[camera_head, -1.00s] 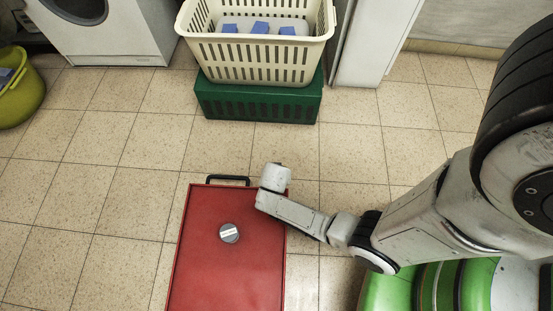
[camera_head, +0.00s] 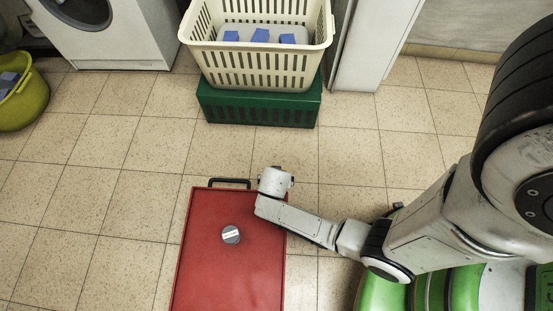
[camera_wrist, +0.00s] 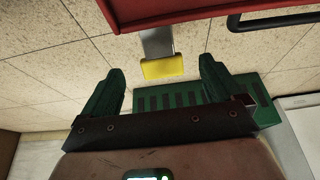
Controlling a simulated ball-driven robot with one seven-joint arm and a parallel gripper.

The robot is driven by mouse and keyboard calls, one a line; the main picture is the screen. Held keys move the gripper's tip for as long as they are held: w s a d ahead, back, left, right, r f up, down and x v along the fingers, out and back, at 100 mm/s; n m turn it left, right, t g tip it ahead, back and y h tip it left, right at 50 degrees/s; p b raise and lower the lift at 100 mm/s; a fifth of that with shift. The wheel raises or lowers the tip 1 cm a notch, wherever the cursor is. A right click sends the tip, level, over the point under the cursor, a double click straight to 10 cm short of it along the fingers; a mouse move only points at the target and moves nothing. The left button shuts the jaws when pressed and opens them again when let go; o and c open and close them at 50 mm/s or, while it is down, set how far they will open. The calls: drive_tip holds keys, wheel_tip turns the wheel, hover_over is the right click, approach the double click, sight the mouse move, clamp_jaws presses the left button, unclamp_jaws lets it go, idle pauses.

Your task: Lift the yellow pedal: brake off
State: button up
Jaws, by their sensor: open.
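The yellow pedal (camera_wrist: 163,67) sits at the end of a grey metal lever (camera_wrist: 157,42) under the red cart (camera_wrist: 180,12) in the wrist view. My gripper (camera_wrist: 161,64) is open, with one dark green finger on each side of the pedal in the picture. I see a gap on both sides and cannot tell how far the pedal is from the fingers in depth. In the head view the red cart (camera_head: 229,270) lies below, and my wrist is by its top right corner. The pedal and fingers are hidden there.
The cart has a black handle (camera_head: 229,180) and a round grey-and-white lid (camera_head: 231,235) on top. A cream basket (camera_head: 262,67) with blue blocks stands on a green crate (camera_head: 258,108) beyond. A yellow-green tub (camera_head: 24,104) is at left. Tiled floor lies clear between.

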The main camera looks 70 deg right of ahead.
drive_tip(key=p+v, duration=0.1)
drive_tip(key=v, duration=0.4)
drive_tip(key=shift+p, duration=0.4)
